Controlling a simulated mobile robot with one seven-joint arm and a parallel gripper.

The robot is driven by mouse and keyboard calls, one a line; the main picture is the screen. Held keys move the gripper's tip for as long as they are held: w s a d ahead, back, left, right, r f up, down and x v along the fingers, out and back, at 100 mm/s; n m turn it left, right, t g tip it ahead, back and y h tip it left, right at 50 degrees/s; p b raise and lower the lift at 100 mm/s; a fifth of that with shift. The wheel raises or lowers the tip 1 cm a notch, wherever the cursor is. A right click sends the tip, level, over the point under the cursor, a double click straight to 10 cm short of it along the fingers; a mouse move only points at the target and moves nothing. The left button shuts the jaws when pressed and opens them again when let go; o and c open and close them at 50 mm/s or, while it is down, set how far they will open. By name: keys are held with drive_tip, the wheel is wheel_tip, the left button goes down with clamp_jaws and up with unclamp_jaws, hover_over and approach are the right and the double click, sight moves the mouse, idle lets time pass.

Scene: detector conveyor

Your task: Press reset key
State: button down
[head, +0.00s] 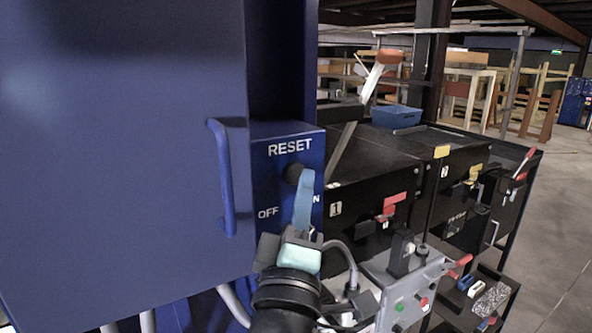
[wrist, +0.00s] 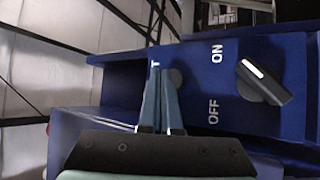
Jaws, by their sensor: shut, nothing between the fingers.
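The reset key is a small dark round button (head: 293,173) under the word RESET on a blue control box (head: 263,146) in the head view. In the wrist view the button (wrist: 177,79) shows just right of my fingertips. My gripper (head: 304,175) is shut and empty, its blue fingers pointing at the box face. In the wrist view my gripper (wrist: 161,78) covers most of the RESET label. The fingertips are very close to the button; I cannot tell whether they touch it. A black rotary knob (wrist: 262,83) sits between ON and OFF; my gripper hides it in the head view.
A large blue cabinet door (head: 120,140) with a handle (head: 222,180) stands left of the box. Black machine units (head: 375,180) with red and yellow tags stand to the right. A grey panel with small buttons (head: 400,290) is at the lower right. Open floor (head: 560,230) lies at far right.

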drive_tip(key=s+d+p, duration=0.1)
drive_tip(key=s, duration=0.1)
drive_tip(key=s+d+p, duration=0.2)
idle(0.6)
idle(0.5)
drive_tip(key=s+r+m+t+y+b, duration=0.1)
drive_tip(key=s+r+m+t+b, duration=0.3)
drive_tip(key=s+r+m+b, duration=0.7)
drive_tip(key=s+m, duration=0.1)
drive_tip(key=m, duration=0.1)
drive_tip(key=shift+s+r+m+y, duration=0.2)
drive_tip(key=shift+r+m+y, duration=0.1)
drive_tip(key=shift+r, duration=0.05)
drive_tip(key=shift+a, duration=0.1)
